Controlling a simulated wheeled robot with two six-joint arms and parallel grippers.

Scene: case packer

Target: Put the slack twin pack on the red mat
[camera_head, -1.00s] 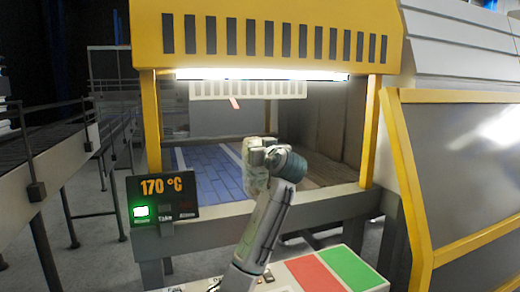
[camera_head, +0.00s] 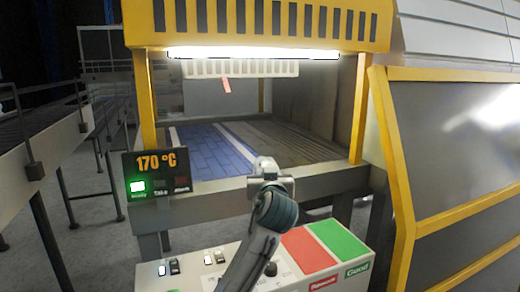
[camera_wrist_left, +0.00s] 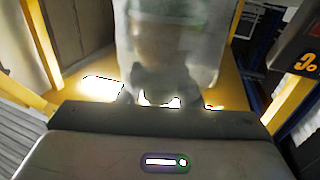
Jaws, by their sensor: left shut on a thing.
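The pack (camera_wrist_left: 170,45) shows in the left wrist view as a pale, translucent film wrap with a darker shape inside. My left gripper (camera_head: 264,166) is shut on it, in front of the yellow-framed machine opening. In the head view my wrist hides most of the pack, so I cannot tell how slack the film is. The red mat (camera_head: 309,249) lies on the control panel's top, below and right of the gripper, and its visible surface is bare. My right gripper is not in view.
A green mat (camera_head: 337,237) labelled "Good" lies right of the red one. Switches and a knob sit on the panel (camera_head: 150,278). The machine's front rail (camera_head: 325,182) and a display (camera_head: 161,176) reading 170 °C stand behind. A blue belt (camera_head: 210,150) runs inside.

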